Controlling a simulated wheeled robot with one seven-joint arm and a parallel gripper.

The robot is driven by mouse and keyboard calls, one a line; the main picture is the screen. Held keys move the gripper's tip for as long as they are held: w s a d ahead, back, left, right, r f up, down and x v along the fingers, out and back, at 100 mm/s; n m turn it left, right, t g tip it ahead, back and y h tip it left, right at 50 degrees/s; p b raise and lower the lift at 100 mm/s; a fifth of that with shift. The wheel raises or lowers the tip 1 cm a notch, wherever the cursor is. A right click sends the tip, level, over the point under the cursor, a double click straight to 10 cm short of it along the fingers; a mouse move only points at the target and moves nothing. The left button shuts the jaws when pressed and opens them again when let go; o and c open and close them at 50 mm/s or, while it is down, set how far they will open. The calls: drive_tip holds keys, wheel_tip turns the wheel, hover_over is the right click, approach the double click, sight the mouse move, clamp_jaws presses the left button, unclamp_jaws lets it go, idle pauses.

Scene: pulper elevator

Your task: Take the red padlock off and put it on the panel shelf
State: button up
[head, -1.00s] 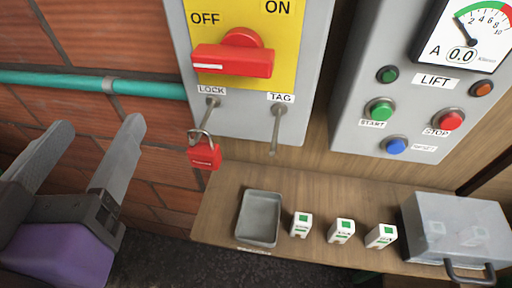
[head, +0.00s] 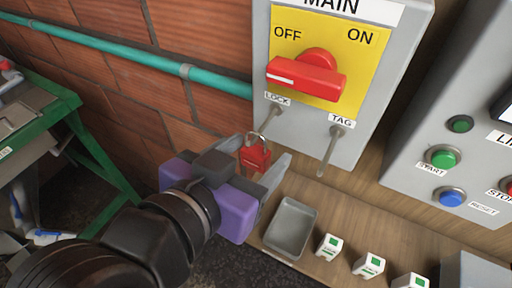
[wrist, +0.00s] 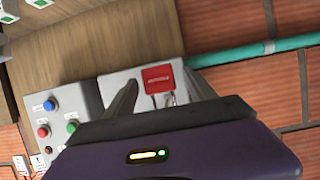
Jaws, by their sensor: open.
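The red padlock (head: 256,157) hangs by its shackle from the LOCK peg (head: 266,120) below the main switch. My gripper (head: 262,148) is open, with one finger on each side of the padlock. In the wrist view the padlock (wrist: 160,78) shows between the two fingers, with a gap visible beside its body; I cannot tell whether either finger touches it. The wooden panel shelf (head: 345,205) lies below and to the right, under the switch box.
A grey tray (head: 291,228) and several small white-green boxes (head: 330,246) stand on the shelf. The TAG peg (head: 331,150) sticks out right of the padlock. A teal pipe (head: 120,52) crosses the brick wall. A green-framed table (head: 62,100) stands at left.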

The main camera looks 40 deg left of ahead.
drive_tip(key=shift+w+a+f, duration=0.1)
drive_tip(key=shift+w+f, duration=0.1)
drive_tip(key=shift+w, duration=0.15)
drive_tip(key=shift+c, duration=0.4)
clamp_jaws()
drive_tip(key=shift+r, duration=0.15)
